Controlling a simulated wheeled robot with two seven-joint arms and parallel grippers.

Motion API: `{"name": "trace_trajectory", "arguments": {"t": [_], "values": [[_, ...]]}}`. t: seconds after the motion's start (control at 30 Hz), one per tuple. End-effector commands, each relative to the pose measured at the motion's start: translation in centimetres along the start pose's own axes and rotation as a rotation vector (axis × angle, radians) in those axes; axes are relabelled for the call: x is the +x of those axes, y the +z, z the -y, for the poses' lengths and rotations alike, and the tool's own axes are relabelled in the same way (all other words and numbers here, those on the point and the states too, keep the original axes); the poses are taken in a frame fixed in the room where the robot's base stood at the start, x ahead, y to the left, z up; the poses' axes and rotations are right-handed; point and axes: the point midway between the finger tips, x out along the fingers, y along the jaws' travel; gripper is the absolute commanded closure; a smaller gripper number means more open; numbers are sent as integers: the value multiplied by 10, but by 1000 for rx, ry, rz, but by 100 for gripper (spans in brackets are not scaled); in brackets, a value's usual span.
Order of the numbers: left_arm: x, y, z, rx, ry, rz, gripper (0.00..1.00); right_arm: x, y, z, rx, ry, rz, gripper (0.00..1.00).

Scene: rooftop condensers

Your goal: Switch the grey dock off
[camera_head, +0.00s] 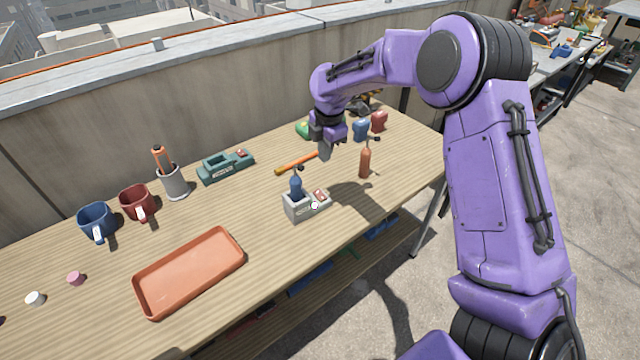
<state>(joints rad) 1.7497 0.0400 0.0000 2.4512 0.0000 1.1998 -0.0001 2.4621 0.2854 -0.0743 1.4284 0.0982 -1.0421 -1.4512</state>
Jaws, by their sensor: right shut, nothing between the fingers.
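The grey dock (294,212) stands on the wooden table, right of the orange tray. A dark blue bottle-shaped item (296,188) sits upright in its left part. A small red switch (320,194) shows on its right part, with a small pale round spot below it on the front; the switch's position is too small to tell. My right gripper (325,150) is shut and empty above the table, behind the dock and apart from it. My left gripper is not in view.
A green dock (225,168) stands further back left. An orange stick-like tool (297,163) lies behind the grey dock. A red-brown bottle (365,162) stands to its right. The orange tray (190,272), a grey holder (174,184) and two mugs (137,203) are left.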

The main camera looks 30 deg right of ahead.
Motion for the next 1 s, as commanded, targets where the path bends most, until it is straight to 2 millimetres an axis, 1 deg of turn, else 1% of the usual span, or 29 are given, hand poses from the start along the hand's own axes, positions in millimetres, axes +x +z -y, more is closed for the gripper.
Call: {"name": "trace_trajectory", "arguments": {"t": [0.17,0.4,0.6,0.77,1.0], "values": [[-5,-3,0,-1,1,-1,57,31,-1,0,-1,-6,0,100],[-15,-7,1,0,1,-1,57,84,-1,0,-1,-5,0,100],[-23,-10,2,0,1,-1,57,119,-1,0,1,-3,0,100],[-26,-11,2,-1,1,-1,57,133,-1,0,0,-1,0,100],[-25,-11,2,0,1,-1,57,136,-1,-1,1,1,0,100]]}}
